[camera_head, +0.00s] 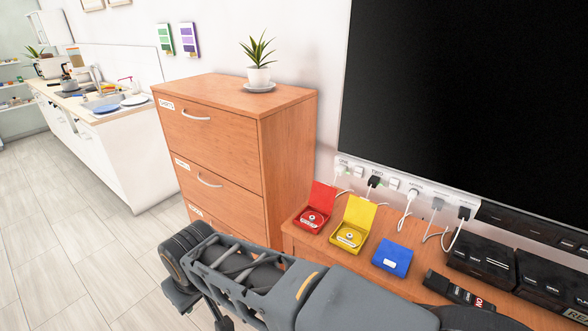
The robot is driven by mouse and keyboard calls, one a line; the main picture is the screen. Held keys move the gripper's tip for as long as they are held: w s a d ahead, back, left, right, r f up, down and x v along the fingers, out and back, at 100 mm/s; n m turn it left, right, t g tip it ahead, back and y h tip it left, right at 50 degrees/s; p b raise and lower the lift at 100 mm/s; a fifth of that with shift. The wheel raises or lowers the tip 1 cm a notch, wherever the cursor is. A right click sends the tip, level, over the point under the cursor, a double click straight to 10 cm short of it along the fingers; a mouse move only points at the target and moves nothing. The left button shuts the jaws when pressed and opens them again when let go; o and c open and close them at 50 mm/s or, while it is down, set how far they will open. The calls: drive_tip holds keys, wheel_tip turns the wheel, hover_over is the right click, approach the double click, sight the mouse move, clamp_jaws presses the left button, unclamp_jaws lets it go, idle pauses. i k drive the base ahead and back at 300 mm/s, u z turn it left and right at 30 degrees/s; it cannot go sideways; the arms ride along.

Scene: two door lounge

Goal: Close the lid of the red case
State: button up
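The red case (312,219) sits open near the left end of the wooden console top (290,229), below the wall screen. Its lid (321,196) stands up at the back, tilted away. A round disc-like item lies inside the red base. My grey arm reaches across the lower part of the view. Its end, my gripper (186,266), is left of and nearer than the red case, over the floor and apart from the case. The fingertips are not clear enough to tell whether they are open or shut.
An open yellow case (349,233) stands right of the red one, then a closed blue case (392,258). A power strip (405,188) with plugs and cables runs behind them. A wooden drawer cabinet (288,160) stands left, bearing a potted plant (258,73). The left floor is clear.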

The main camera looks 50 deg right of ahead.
sight(322, 196)
drive_tip(key=i, duration=1.25)
drive_tip(key=z, duration=2.9)
drive_tip(key=i, duration=0.5)
drive_tip(key=z, duration=0.05)
